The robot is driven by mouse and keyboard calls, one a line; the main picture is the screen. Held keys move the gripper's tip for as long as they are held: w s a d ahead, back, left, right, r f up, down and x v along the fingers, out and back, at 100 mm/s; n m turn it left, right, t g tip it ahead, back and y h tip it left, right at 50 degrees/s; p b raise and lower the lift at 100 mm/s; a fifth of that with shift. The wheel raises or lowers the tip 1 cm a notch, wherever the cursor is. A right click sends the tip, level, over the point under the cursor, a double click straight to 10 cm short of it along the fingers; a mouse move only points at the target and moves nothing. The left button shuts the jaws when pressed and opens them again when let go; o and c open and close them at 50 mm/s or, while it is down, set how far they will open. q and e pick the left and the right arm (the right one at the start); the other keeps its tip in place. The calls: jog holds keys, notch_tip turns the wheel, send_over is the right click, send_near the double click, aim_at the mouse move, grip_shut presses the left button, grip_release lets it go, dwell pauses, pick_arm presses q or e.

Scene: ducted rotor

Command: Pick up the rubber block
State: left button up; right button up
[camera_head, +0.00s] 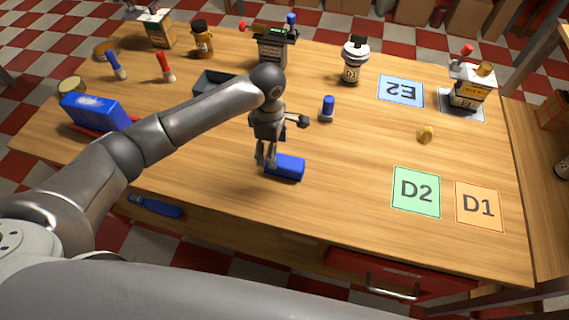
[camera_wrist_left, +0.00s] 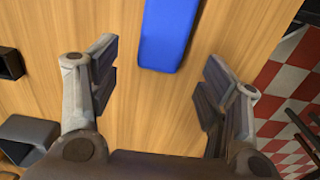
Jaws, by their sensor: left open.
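A blue block (camera_head: 287,168), apparently the rubber block, lies flat on the wooden table near its front edge. It also shows in the left wrist view (camera_wrist_left: 168,36) at the top middle. My left gripper (camera_head: 266,159) is open and points down at the block's left end. In the left wrist view its two fingers (camera_wrist_left: 160,75) stand wide apart with bare table between them. The block's near end is level with the fingertips in that picture. I cannot tell the exact height of the fingers over the table. My right gripper does not show.
A blue box (camera_head: 95,111) lies at the left and a dark tray (camera_head: 205,85) behind my left arm. A small blue cylinder (camera_head: 327,108) stands behind the block. A yellow piece (camera_head: 426,135) and flat cards D2 (camera_head: 416,207) and D1 (camera_head: 479,220) lie right. Table right of the block is clear.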

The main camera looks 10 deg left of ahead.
pick_arm(q)
jog(key=f, duration=0.5)
jog(key=shift+a+f+p, duration=0.1)
jog(key=shift+a+p, duration=0.25)
jog(key=shift+p, duration=0.05)
jog(key=shift+c, duration=0.2)
jog(key=c, duration=1.1)
